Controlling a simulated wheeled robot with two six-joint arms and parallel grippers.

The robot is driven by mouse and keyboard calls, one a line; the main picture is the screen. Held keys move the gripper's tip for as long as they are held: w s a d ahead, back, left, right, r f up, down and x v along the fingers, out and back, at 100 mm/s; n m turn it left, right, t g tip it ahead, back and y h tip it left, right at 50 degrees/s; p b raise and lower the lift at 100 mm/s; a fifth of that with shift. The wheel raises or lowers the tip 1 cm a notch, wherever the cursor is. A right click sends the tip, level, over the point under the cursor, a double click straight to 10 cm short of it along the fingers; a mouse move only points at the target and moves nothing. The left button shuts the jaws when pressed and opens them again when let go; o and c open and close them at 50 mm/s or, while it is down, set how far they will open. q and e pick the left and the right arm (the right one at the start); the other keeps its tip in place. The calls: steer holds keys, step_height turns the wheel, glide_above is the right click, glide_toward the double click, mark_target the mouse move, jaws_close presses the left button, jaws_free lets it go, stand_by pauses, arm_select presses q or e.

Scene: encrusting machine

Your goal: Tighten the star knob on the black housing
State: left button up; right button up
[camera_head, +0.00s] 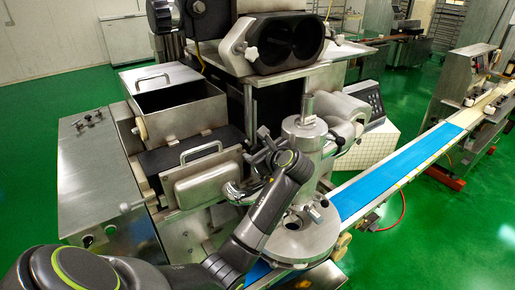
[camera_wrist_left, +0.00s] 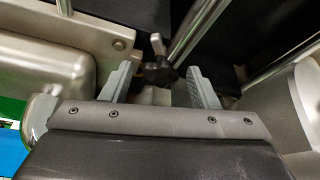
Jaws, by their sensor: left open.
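My left gripper (camera_head: 266,142) reaches in beside the black housing (camera_head: 268,106), under the twin-hole hopper. In the left wrist view its two grey fingers (camera_wrist_left: 160,80) are spread apart. A dark star knob (camera_wrist_left: 158,73) with a metal stem shows in the gap between the fingertips, apart from both fingers as far as I can see. Its exact depth relative to the tips is hard to tell. In the head view that knob is not clearly visible, as my gripper and wrist cover the spot. My right gripper is in neither view.
A steel lidded box (camera_head: 200,178) with a handle is left of my gripper. A vertical steel cylinder (camera_head: 304,138) stands close on the right. The blue conveyor belt (camera_head: 390,172) runs to the right. A metal rod (camera_wrist_left: 190,32) crosses near the knob.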

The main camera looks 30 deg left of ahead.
arm_select(q)
steer(key=shift+s+d, duration=0.1)
steer(key=shift+d, duration=0.05)
steer(key=shift+c, duration=0.3)
steer(key=c, duration=0.9)
steer(key=shift+s+f+n+t+b, duration=0.1)
steer(key=shift+n+t+b, duration=0.7)
steer(key=shift+n, duration=1)
steer(key=shift+s+f+n+t+b, duration=0.1)
steer(key=shift+n+t+b, duration=0.25)
steer(key=shift+n+t, duration=1.15)
steer(key=shift+n, duration=0.5)
